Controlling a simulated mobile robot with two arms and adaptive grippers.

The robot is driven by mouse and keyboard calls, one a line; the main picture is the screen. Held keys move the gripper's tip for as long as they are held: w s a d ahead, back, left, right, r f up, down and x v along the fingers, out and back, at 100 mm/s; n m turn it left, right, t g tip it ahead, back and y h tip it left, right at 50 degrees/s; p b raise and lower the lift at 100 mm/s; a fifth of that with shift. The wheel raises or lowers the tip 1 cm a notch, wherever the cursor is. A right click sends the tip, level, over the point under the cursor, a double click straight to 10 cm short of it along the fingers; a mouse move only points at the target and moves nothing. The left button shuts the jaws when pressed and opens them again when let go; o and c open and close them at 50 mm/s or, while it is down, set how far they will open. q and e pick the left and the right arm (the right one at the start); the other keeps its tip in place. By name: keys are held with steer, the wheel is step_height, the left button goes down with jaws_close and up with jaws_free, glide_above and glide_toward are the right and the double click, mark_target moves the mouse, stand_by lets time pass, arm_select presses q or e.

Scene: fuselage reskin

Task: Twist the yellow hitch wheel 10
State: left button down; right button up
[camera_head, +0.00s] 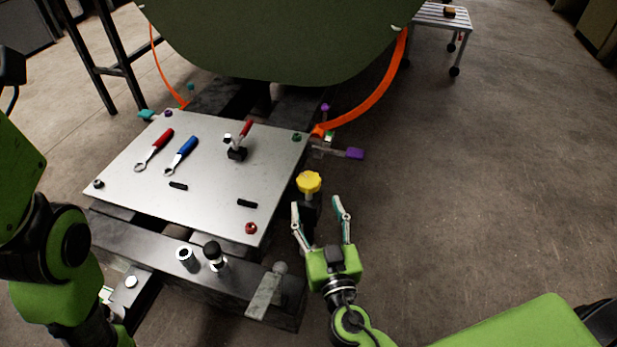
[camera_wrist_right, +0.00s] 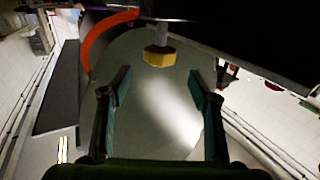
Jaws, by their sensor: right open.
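The yellow hitch wheel (camera_head: 309,182) is a small lobed knob at the right side of the metal work plate. In the right wrist view the yellow wheel (camera_wrist_right: 159,56) sits on a grey shaft, beyond the fingertips and near the middle. My right gripper (camera_head: 321,206) is open and empty, its two fingers pointing towards the wheel from the near side. In the right wrist view the open fingers (camera_wrist_right: 158,82) stand apart, with the wheel ahead between their lines and not touched. My left arm shows at the left edge of the head view, but its gripper is not visible.
The metal plate (camera_head: 215,205) carries a red wrench (camera_head: 154,150), a blue wrench (camera_head: 181,154) and a red-handled tool (camera_head: 240,142). A purple handle (camera_head: 355,153) sticks out at the right. A green fuselage panel (camera_head: 270,40) hangs behind. The floor at right is clear.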

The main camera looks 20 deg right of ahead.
mark_target(311, 189)
steer(key=w, duration=0.6)
steer(key=w+d, duration=0.1)
steer(key=w, duration=0.2)
steer(key=shift+w, duration=0.1)
steer(key=c, duration=1.1)
